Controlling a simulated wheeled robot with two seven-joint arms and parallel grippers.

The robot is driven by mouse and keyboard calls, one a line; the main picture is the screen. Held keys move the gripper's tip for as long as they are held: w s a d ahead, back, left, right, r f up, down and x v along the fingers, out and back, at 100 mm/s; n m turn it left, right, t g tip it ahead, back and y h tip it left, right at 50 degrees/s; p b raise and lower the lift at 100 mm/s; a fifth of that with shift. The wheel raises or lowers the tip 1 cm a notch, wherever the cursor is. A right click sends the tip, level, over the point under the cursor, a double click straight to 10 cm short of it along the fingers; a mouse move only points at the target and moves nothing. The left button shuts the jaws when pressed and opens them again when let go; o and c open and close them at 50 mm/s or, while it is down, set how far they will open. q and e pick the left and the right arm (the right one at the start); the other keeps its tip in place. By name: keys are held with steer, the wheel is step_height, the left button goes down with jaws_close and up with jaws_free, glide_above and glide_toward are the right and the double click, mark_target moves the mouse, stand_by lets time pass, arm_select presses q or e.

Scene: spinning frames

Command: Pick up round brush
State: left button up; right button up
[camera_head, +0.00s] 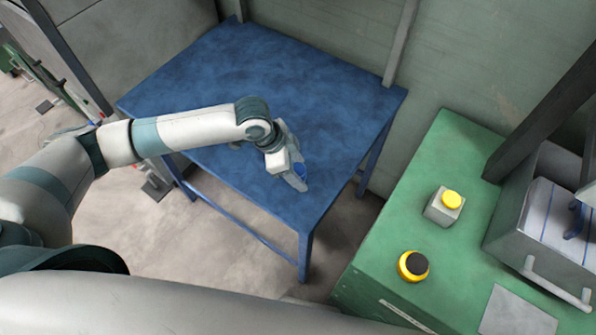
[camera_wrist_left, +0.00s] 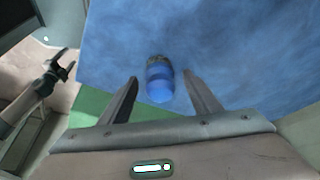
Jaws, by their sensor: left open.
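The round brush (camera_wrist_left: 159,82) is a small blue cylinder with a dark brownish end, lying on the blue table (camera_head: 230,75). In the left wrist view it sits just beyond and between the two finger tips, with clear space on both sides. In the head view a small blue part of it (camera_head: 300,170) shows at the fingers, near the table's right front corner, and the rest is hidden. My left gripper (camera_head: 299,183) is open, low over the table, and holds nothing. Its spread fingers also show in the left wrist view (camera_wrist_left: 160,88). My right gripper does not show in the head view.
A green cabinet (camera_head: 400,215) at the right bears a grey box with a yellow button (camera_head: 452,200) and a yellow-and-black knob (camera_head: 413,265). The rest of the blue table top is bare.

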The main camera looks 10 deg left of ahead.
arm_select(q)
steer(key=shift+c, duration=0.9)
steer(key=c, duration=0.9)
steer(key=shift+c, duration=0.2)
